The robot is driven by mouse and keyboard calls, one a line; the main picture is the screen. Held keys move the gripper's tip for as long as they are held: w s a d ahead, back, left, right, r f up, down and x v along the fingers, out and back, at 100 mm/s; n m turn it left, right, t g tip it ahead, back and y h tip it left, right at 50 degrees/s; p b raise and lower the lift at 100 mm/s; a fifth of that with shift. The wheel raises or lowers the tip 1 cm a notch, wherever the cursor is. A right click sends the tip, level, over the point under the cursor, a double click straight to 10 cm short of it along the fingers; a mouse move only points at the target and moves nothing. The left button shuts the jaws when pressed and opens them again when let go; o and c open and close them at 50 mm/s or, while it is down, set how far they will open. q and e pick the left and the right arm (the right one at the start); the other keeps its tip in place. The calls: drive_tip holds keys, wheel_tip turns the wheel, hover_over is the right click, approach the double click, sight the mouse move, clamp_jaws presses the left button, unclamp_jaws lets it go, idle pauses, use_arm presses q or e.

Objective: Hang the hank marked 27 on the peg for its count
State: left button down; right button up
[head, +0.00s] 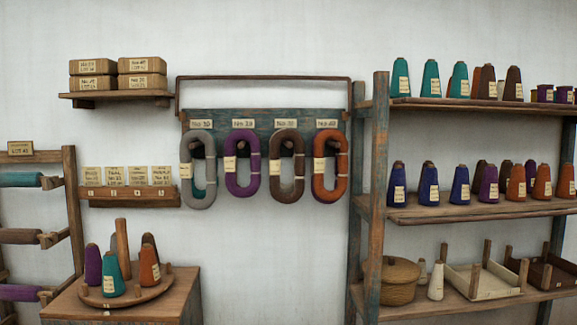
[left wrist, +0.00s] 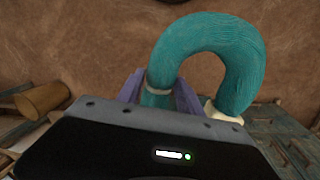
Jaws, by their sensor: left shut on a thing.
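In the left wrist view my left gripper (left wrist: 158,94) is shut on one strand of a teal hank (left wrist: 225,45). The hank's loop curves up and to the right, with a pale tag or band (left wrist: 222,113) low on its right strand; no number is legible. The head view shows neither gripper. There, a blue-green peg board (head: 262,118) on the wall carries a grey hank (head: 203,137), a purple hank (head: 230,180), a brown hank (head: 299,170) and an orange hank (head: 341,170). Some teal yarn shows inside the grey loop. Number plates above are too small to read surely.
A rusty bar frame (head: 265,78) surrounds the board's top. A tall shelf (head: 470,209) with cones stands right. Small wall shelves (head: 115,97) and a wooden stand (head: 185,285) with a cone-laden round tray are left. The wall below the hanks is clear.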

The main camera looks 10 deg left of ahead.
idle(0.3)
use_arm(q)
drive_tip(key=s+f, duration=0.4)
drive_tip(key=f, duration=1)
drive_tip(key=shift+f, duration=0.4)
drive_tip(key=shift+w, duration=0.1)
